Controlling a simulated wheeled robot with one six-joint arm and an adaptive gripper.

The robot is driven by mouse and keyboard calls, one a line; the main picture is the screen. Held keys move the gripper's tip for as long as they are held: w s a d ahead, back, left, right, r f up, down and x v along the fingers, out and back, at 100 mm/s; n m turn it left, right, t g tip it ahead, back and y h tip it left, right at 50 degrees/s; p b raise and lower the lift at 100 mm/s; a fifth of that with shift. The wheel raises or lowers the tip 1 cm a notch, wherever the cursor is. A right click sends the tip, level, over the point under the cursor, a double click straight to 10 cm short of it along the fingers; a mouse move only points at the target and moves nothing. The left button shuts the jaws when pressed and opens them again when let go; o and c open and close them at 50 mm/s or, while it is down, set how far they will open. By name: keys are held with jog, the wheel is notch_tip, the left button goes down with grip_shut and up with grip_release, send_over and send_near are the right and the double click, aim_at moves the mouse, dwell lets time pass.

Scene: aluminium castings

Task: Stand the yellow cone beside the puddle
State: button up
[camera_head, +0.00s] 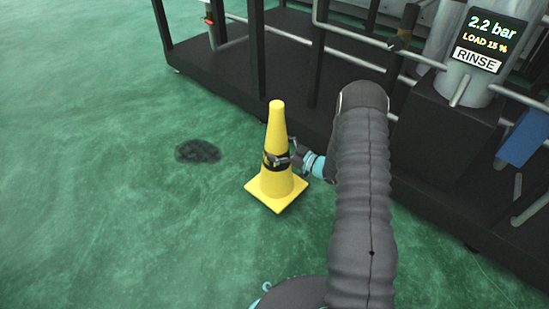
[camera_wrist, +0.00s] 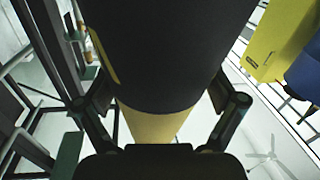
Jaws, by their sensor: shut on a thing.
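The yellow cone (camera_head: 276,132) is upright with a square base and a black band around its middle. My gripper (camera_head: 279,158) is shut on the cone at the black band, coming in from the right. In the wrist view the cone's dark band (camera_wrist: 165,50) fills the space between the two fingers (camera_wrist: 160,105), with yellow below it. The puddle (camera_head: 198,151) is a dark patch on the green floor, left of the cone with a gap of bare floor between. I cannot tell whether the cone's base touches the floor.
A black skid frame (camera_head: 225,85) with pipes and posts runs along the back and right, close behind the cone. A display (camera_head: 479,40) reading 2.2 bar and a RINSE label are at the upper right. The green floor (camera_head: 90,200) at left and front is clear.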

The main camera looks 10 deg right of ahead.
jog(key=shift+w+a+f, duration=0.1)
jog(key=shift+a+f, duration=0.35)
jog(key=shift+a, duration=0.2)
jog(key=shift+f, duration=1.85)
jog(key=shift+f+b, duration=0.1)
jog(key=shift+b, duration=0.25)
jog(key=o, duration=1.5)
jog(key=shift+c, duration=0.2)
